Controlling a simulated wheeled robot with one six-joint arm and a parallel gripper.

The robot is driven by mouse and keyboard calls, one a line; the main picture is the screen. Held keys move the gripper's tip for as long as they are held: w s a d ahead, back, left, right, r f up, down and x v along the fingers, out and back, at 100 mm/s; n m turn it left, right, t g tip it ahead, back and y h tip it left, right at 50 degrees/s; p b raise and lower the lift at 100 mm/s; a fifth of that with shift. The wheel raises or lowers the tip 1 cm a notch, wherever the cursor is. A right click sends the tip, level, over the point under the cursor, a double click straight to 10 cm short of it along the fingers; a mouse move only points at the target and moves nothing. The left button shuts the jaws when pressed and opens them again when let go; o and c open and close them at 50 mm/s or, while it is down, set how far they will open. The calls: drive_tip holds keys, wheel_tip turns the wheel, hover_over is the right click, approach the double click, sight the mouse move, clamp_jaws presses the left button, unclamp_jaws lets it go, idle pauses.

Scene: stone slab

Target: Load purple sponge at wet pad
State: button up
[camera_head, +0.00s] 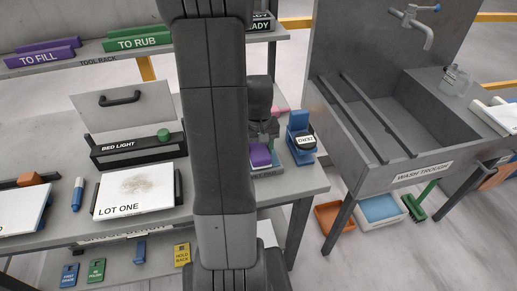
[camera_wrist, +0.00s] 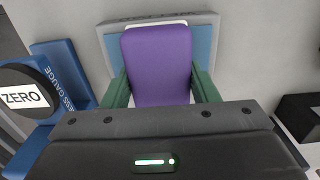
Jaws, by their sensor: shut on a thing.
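The purple sponge (camera_head: 260,155) is between the green fingers of my gripper (camera_wrist: 160,92), which is shut on it. In the wrist view the sponge (camera_wrist: 156,62) shows a pale layer along its far edge. The wet pad (camera_wrist: 205,45), a blue surface in a grey lettered frame, lies directly beneath the sponge. In the head view only the front edge of the pad (camera_head: 268,173) shows, because the sponge and my arm cover the rest. I cannot tell whether the sponge touches the pad or hangs just above it.
A blue gauge (camera_head: 299,122) with a round dial stands close to the right of the pad; it also shows at the wrist view's left (camera_wrist: 62,62). A white Lot One board (camera_head: 135,192) lies left of my arm. The wash trough (camera_head: 400,130) stands at right.

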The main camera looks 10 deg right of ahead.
sight(259, 148)
drive_tip(key=shift+f+b, duration=0.5)
drive_tip(key=shift+f, duration=0.1)
idle(1.3)
drive_tip(key=shift+r+p, duration=2.7)
drive_tip(key=shift+r, duration=0.9)
drive_tip(key=shift+f, duration=0.1)
